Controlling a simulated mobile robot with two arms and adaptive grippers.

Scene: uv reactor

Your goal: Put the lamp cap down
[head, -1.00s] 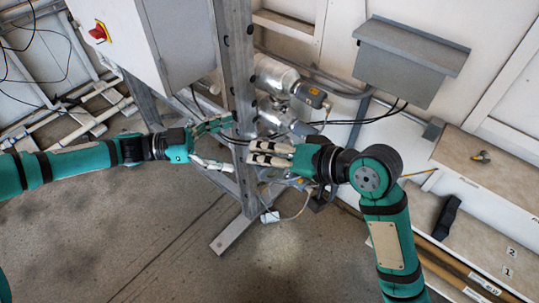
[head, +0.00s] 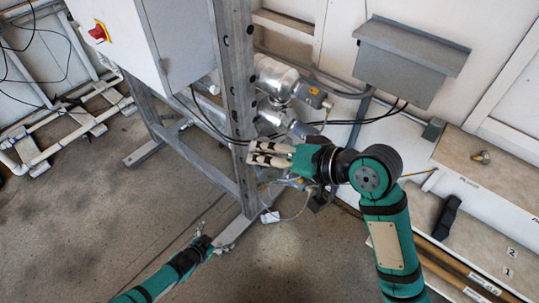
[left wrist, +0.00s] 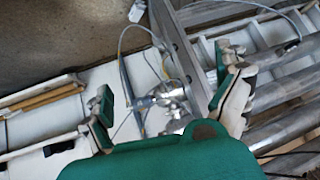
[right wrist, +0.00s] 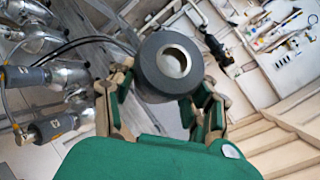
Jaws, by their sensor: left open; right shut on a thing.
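The lamp cap is a thick dark grey ring with a metal centre (right wrist: 150,72) in the right wrist view, held between the fingertips of my right gripper (right wrist: 165,92). In the head view my right gripper (head: 258,153) points left beside the steel post, and I cannot make out the cap there. My left gripper (head: 203,236) is low on the left, above the floor and well apart from the cap. In the left wrist view my left gripper (left wrist: 165,85) has its fingers wide apart with nothing between them.
A steel post (head: 236,90) stands just left of my right gripper, with metal lamp housings (head: 278,82) and cables behind. A grey box (head: 408,62) hangs on the wall. At right, a shelf (head: 500,185) carries a small brass-coloured part (head: 481,157); a black object (head: 447,216) lies below.

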